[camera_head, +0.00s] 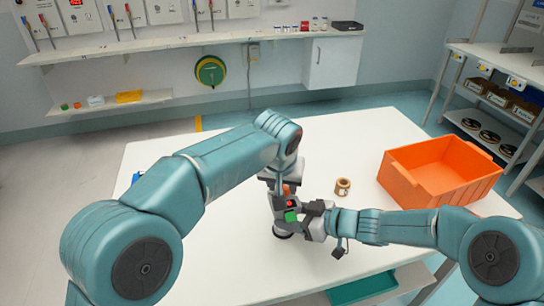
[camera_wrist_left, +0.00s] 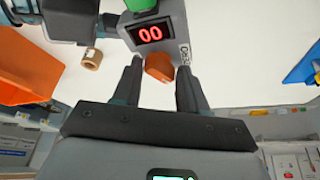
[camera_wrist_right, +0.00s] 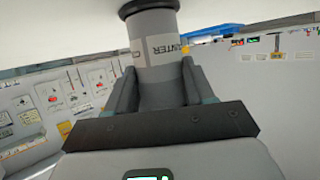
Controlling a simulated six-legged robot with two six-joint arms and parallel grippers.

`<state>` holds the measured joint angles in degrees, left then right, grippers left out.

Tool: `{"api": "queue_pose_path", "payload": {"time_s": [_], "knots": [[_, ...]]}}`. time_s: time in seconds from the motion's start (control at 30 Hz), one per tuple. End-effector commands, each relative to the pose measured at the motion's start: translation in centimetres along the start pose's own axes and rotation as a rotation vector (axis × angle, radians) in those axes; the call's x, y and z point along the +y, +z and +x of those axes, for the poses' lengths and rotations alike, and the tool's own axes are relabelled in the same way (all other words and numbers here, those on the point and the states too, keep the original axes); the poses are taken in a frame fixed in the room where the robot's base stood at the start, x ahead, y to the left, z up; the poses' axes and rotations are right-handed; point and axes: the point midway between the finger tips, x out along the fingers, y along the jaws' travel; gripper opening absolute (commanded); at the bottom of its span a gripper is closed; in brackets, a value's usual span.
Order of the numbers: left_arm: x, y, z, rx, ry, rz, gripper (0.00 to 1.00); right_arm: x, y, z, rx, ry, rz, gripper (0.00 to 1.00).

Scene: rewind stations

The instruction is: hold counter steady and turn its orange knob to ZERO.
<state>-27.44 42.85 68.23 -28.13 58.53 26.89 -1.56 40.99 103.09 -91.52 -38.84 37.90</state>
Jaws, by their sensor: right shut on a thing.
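The counter (camera_head: 282,218) stands upright on the white table, with a dark foot. Its red display (camera_wrist_left: 150,33) reads 00 in the left wrist view, beside a green part (camera_wrist_left: 140,4). My right gripper (camera_wrist_right: 157,85) is shut on the counter's grey round body (camera_wrist_right: 158,62), from the right in the head view. The knob's marks cannot be read.
An orange bin (camera_head: 440,170) stands at the table's right. A small tan ring (camera_head: 343,187) lies between it and the counter. A blue object (camera_wrist_left: 302,66) shows at the table's edge. A teal tray (camera_head: 360,289) is at the front. The table's back middle is clear.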

Motion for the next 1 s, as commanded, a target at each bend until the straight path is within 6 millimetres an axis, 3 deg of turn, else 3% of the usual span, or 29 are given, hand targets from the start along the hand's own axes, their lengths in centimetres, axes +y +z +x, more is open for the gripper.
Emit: {"api": "queue_pose_path", "payload": {"time_s": [0.23, 0.7, 1.0], "knots": [[-0.3, -0.1, 0.0, 0.000, 0.119, 0.281, 0.41, 0.0, 0.0, 0.0, 0.000, 0.001, 0.000, 0.17], [-1.3, -0.3, -9.6, 0.004, 0.121, 0.295, 0.41, 0.0, 0.0, 0.0, 0.000, 0.001, 0.000, 0.17], [-1.6, -0.3, -11.8, 0.000, 0.120, 0.294, 0.41, 0.0, 0.0, 0.0, 0.000, 0.001, 0.000, 0.17]]}}
